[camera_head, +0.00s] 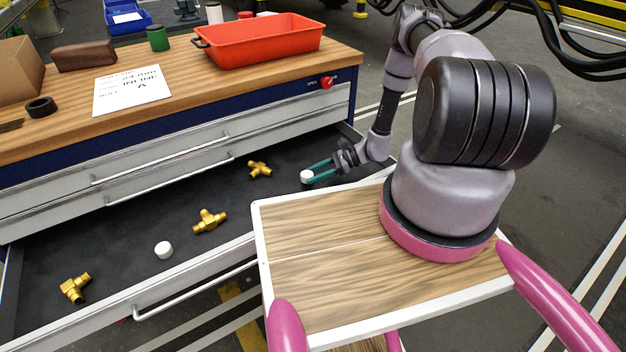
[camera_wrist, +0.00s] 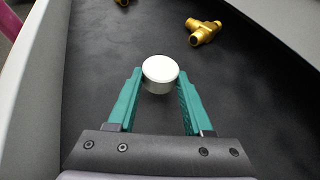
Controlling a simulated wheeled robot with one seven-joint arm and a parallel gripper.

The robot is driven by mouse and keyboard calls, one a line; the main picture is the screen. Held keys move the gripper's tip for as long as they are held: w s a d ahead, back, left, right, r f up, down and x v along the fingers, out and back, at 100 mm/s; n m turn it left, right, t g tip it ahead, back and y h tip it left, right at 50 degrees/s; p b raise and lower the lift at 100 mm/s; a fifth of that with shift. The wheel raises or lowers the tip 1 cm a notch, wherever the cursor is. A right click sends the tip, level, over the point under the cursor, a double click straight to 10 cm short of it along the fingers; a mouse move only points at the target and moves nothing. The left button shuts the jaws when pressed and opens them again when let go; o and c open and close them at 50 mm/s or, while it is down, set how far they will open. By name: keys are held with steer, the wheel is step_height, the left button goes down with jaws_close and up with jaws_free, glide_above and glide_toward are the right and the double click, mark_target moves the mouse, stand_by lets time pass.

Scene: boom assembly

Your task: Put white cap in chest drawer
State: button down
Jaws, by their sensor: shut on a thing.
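The white cap (camera_head: 307,176) is between the teal fingertips of my gripper (camera_head: 315,172), low over the right part of the open chest drawer (camera_head: 125,235). In the wrist view the cap (camera_wrist: 160,70) sits between the two fingers of my gripper (camera_wrist: 160,88), which are shut on it. The dark drawer floor (camera_wrist: 115,50) lies beneath. I cannot tell whether the cap touches the floor. A second white cap (camera_head: 163,250) lies in the drawer near its front edge.
Several brass fittings lie in the drawer, one (camera_head: 260,169) left of my gripper, another (camera_head: 210,220) near the middle and one (camera_head: 75,288) at lower left. The drawer's side wall (camera_wrist: 285,30) is close on the right. A red tray (camera_head: 262,45) stands on the chest top.

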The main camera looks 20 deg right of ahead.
steer(key=shift+f, duration=1.15)
steer(key=shift+f, duration=0.15)
steer(key=shift+c, duration=1.4)
jaws_free()
steer(key=shift+r, duration=0.2)
steer(key=v, duration=1.2)
